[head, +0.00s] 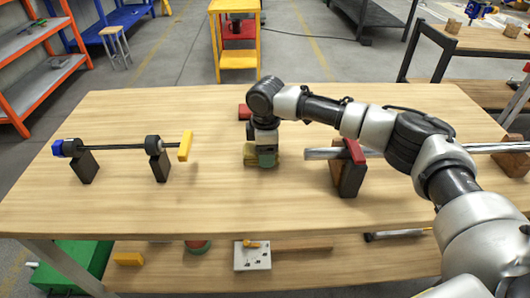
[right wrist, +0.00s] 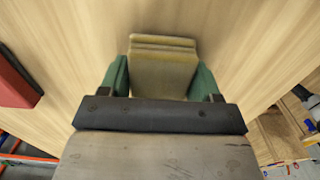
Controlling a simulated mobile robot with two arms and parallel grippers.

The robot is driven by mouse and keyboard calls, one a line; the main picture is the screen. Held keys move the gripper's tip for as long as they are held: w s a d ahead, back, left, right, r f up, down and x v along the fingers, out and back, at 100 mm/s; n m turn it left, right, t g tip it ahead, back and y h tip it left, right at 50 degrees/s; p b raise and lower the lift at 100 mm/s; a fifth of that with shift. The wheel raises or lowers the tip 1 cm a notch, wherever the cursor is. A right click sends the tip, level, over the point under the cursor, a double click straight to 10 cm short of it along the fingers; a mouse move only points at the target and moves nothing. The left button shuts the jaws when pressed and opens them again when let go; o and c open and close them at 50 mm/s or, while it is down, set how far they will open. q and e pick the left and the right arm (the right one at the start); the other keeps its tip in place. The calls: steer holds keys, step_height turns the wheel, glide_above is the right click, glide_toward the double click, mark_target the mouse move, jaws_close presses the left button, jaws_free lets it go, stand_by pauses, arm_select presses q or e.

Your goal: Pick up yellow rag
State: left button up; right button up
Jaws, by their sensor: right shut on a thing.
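The yellow rag (right wrist: 162,65) is a folded, dull yellow cloth on the wooden table. In the head view only a small part of the rag (head: 250,157) shows beside and under my right gripper. My right gripper (head: 266,158) points straight down at the middle of the table. In the right wrist view its green fingers (right wrist: 160,80) stand on both sides of the rag and are shut on it. The rag seems to be at table height; I cannot tell whether it is lifted. My left gripper is not in view.
A metal rod rests on a dark stand with a red top (head: 350,170) to the right. A thin rod with a yellow end block (head: 186,146) stands on two dark supports at left. The table front is clear.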

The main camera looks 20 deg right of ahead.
steer(key=r, duration=0.2)
steer(key=d+r, duration=0.1)
steer(key=r, duration=0.1)
steer(key=shift+d, duration=0.15)
steer(key=d+r, duration=0.6)
steer(key=d, duration=0.4)
steer(key=shift+s+d+p, duration=0.2)
steer(key=shift+s+p, duration=0.2)
steer(key=shift+r, duration=0.1)
